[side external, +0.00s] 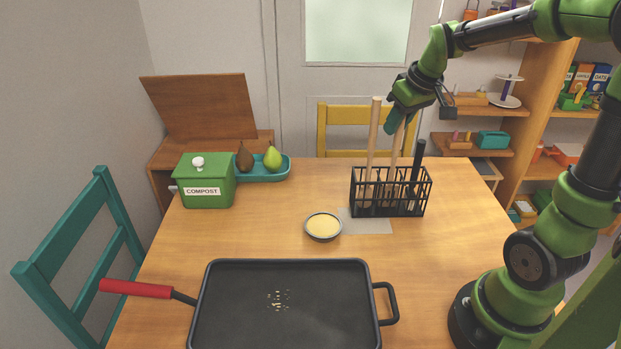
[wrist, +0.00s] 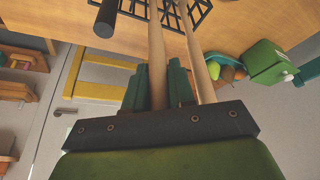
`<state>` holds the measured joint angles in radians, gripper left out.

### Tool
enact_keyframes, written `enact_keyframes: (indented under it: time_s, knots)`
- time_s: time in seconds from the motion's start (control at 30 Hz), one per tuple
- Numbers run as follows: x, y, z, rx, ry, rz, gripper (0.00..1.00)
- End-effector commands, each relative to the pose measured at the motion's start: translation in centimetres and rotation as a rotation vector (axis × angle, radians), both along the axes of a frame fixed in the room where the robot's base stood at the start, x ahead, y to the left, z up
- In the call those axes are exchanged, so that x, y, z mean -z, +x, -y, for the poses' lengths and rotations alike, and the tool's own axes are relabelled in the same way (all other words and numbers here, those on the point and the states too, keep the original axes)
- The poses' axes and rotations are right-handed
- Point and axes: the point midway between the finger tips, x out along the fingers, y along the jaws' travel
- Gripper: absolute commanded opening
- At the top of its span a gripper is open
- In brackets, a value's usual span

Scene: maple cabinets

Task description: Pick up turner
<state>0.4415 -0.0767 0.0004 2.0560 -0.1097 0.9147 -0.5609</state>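A black wire rack (side external: 390,212) on the table holds upright utensils: a tall wooden handle (side external: 374,135), a second wooden handle (side external: 398,150) and a short black handle (side external: 417,160). Which one is the turner I cannot tell, since the lower ends are partly hidden by the rack. My gripper (side external: 392,124) is above the rack at the top of the second wooden handle. In the wrist view this handle (wrist: 156,50) runs between the two green fingers (wrist: 158,85), which appear closed against its sides. The other wooden handle (wrist: 196,55) stands just right of the fingers.
A bowl of yellow contents (side external: 323,226) sits left of the rack. A black griddle pan (side external: 285,320) fills the front. A green compost bin (side external: 205,182) and a teal tray with pears (side external: 264,172) are at the back left. A yellow chair (side external: 355,115) stands behind the table.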

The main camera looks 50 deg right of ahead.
Motion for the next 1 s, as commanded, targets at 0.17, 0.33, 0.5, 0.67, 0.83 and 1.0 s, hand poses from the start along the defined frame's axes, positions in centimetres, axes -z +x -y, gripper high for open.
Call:
enact_keyframes:
  time_s: [0.17, 0.33, 0.5, 0.67, 0.83, 1.0]
  knots:
    - [0.0, 0.0, 0.0, 0.0, 0.0, 0.001, 0.0]
    - [-0.1, 0.0, 0.0, 0.0, 0.0, 0.001, 0.0]
    - [-0.9, 0.1, 0.0, -0.001, -0.002, 0.003, 0.0]
    - [-2.8, 0.1, 0.0, -0.001, -0.003, 0.005, 0.0]
    - [-6.1, 0.1, 0.0, 0.0, -0.004, 0.006, 0.0]
    - [-9.7, 0.1, 0.1, 0.0, -0.003, 0.004, 0.0]
